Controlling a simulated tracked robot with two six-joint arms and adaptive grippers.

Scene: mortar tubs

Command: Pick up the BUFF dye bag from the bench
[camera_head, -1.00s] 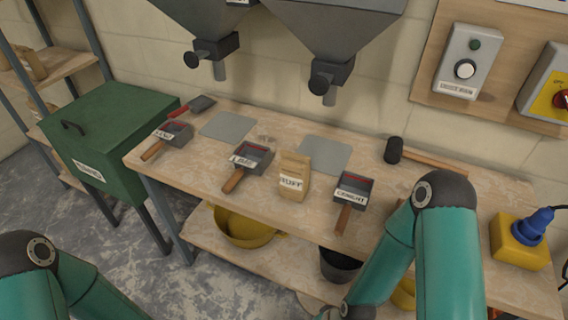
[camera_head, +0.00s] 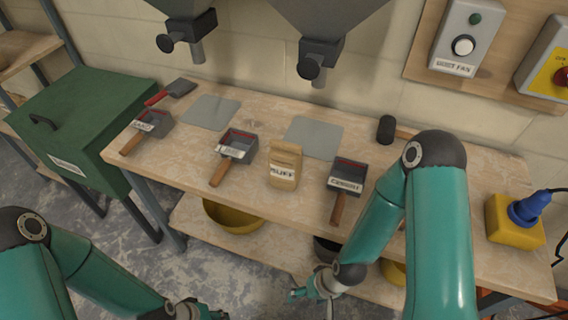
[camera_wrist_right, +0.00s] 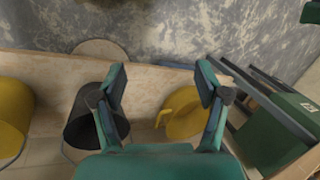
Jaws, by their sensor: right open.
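The BUFF dye bag (camera_head: 284,167) is a small tan paper bag with a white label. It stands upright on the bench (camera_head: 185,155), between a LIME-side scoop and the CEMENT scoop. My right gripper (camera_head: 314,288) is in front of the bench, below its top and apart from the bag. In the right wrist view the right gripper (camera_wrist_right: 162,88) is open and empty, and the bag does not show. My left gripper (camera_head: 195,310) is at the bottom edge of the head view, partly cut off; its jaws are unclear.
Scoops stand beside the bag: the CEMENT scoop (camera_head: 346,178), a middle scoop (camera_head: 237,147) and a left scoop (camera_head: 151,123). A mallet (camera_head: 386,129) lies behind. Below the bench are a yellow tub (camera_head: 232,216) and a black bucket (camera_wrist_right: 84,117). Hopper outlets hang above the back.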

